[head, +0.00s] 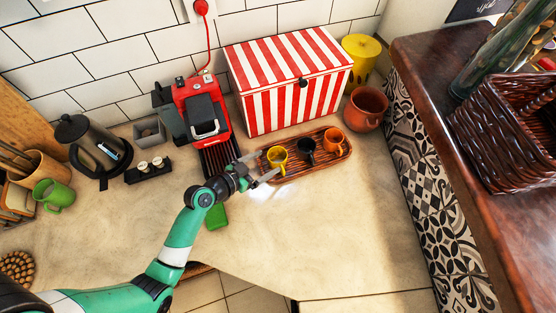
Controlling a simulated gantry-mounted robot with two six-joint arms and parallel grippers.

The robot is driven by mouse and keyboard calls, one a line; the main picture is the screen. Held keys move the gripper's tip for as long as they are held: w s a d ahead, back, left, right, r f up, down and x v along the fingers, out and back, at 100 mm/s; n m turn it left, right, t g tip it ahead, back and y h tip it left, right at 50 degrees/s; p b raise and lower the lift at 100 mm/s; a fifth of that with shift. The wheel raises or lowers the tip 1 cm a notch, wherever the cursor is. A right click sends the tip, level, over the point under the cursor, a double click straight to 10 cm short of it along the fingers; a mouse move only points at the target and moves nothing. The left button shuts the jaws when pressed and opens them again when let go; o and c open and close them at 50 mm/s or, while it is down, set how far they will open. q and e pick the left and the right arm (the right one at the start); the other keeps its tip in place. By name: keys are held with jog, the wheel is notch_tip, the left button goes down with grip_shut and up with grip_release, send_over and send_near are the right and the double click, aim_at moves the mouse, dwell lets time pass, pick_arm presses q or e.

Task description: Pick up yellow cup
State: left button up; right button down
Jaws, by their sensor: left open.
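A small yellow cup (278,158) stands at the left end of a brown slatted tray (318,167) on the counter. A dark cup (306,146) and an orange cup (333,141) stand beside it on the same tray. My left gripper (266,173) is open and empty, just left of and in front of the yellow cup, near the tray's left edge. Whether a fingertip touches the cup or tray cannot be told. My right gripper is not in view.
A red-and-white striped box (290,80) stands behind the tray, with a red coffee machine (203,112) to its left. A terracotta pot (366,108) is right of the tray. A green object (216,216) lies beneath my left wrist. The counter's front right is clear.

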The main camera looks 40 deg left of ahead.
aim_at(283, 152)
pick_arm(q)
jog(key=shift+b+x, duration=0.55)
jog(key=shift+x, duration=2.6)
jog(key=shift+r, duration=0.1)
jog(key=c, duration=1.1)
jog(key=shift+r+p, duration=0.35)
jog(key=shift+r, duration=0.25)
jog(key=r+p, duration=0.1)
jog(key=r, duration=0.2)
jog(key=shift+s+d+p, duration=0.1)
jog(key=shift+s+p, duration=0.1)
jog(key=shift+p, duration=0.15)
jog(key=s+d+r+p, duration=0.4)
jog(key=s+d+r, duration=0.3)
jog(key=s, duration=0.4)
jog(key=shift+s+r, duration=0.3)
jog(key=shift+r, duration=0.6)
